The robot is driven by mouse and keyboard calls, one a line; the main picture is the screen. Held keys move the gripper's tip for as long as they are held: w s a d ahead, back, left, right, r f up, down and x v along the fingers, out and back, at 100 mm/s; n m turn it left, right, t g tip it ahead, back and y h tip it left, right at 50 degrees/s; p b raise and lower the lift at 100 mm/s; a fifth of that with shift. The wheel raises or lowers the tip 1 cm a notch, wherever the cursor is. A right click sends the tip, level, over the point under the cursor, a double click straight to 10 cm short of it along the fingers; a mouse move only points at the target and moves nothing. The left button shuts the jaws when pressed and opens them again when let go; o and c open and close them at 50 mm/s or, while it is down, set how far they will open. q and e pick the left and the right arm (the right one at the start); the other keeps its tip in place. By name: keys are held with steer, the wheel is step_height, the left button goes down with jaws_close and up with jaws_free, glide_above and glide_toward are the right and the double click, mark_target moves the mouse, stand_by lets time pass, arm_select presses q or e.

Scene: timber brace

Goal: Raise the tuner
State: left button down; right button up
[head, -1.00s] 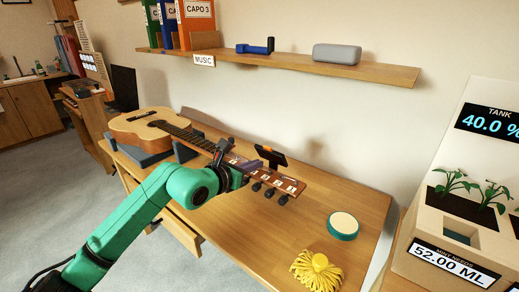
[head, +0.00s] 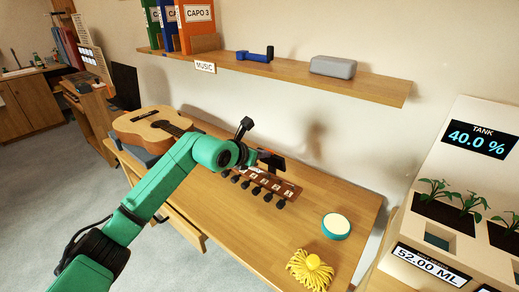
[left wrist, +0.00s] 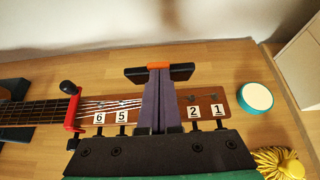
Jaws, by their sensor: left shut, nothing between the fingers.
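The tuner (head: 274,161) is a dark flat piece standing at the far edge of the guitar headstock (head: 286,190). In the left wrist view the tuner (left wrist: 183,72) is a dark bar with an orange middle. My left gripper (left wrist: 158,76) is shut and empty. Its purple-grey fingers reach across the headstock and overlap the middle of the tuner in that view; I cannot tell whether they touch it. In the head view my left gripper (head: 250,158) is mostly hidden by its wrist, next to the tuner. My right gripper is out of view.
The guitar body (head: 142,130) lies at the left of the wooden bench (head: 225,222). A red clamp (left wrist: 73,112) sits across the neck. A round teal-rimmed pad (head: 336,225) and a yellow tufted thing (head: 312,268) lie at right. A shelf (head: 290,72) hangs above.

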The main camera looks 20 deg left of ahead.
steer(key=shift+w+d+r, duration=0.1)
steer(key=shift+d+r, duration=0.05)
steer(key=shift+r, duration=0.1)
